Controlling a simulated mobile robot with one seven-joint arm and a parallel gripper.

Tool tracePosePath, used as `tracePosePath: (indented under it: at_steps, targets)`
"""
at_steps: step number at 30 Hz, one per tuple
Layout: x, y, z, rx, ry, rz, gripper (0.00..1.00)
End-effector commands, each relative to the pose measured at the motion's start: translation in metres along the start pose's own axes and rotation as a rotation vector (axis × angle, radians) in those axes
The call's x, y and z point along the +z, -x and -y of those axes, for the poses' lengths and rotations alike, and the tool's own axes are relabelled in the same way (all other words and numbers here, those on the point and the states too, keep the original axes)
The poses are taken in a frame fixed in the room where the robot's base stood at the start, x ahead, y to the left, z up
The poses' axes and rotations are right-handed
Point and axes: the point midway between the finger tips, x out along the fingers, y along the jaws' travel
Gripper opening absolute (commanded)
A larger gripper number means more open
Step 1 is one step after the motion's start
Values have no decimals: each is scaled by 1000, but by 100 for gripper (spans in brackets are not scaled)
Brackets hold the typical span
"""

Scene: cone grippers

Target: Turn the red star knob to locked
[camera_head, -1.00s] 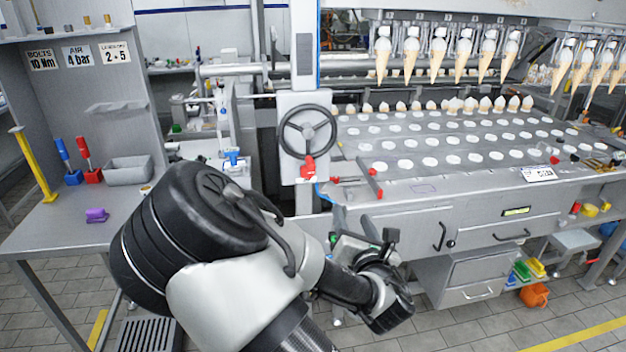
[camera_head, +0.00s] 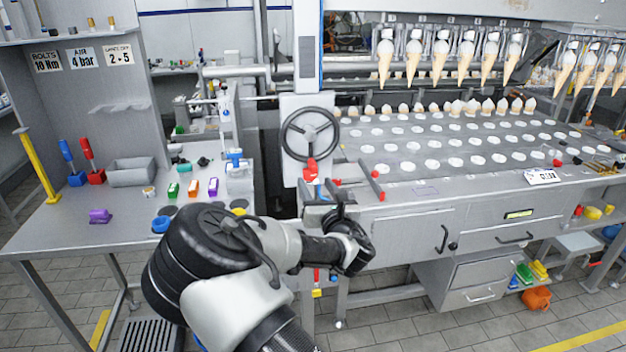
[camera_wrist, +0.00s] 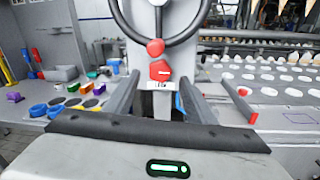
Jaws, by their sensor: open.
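The red star knob (camera_head: 311,171) is on the grey panel below the black handwheel (camera_head: 310,134). In the wrist view the knob (camera_wrist: 160,71) faces me near the middle, with a white pointer mark across it. A white label (camera_wrist: 161,85) sits just under it; its small text seems to read "LOCK". A round red ball (camera_wrist: 155,47) is just above the knob, at the wheel's rim. My gripper (camera_wrist: 160,82) is open and empty, its fingers on either side of the knob in the picture. My gripper (camera_head: 322,188) is just below and in front of the knob, apparently without contact.
The cone machine's deck (camera_head: 420,188) with white-filled holes extends right. A red-ended lever (camera_wrist: 240,106) sticks out right of my fingers. The workbench (camera_head: 75,225) on the left holds coloured blocks, a grey bin (camera_head: 131,172) and a purple piece (camera_head: 99,216).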

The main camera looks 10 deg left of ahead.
Motion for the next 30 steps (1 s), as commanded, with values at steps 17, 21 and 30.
tracePosePath:
  at_steps: [17,21,30]
  targets:
    - [0,-34,0,0,-1,0,50]
    - [0,-34,0,0,-1,0,32]
    - [-1,-34,0,0,-7,1,9]
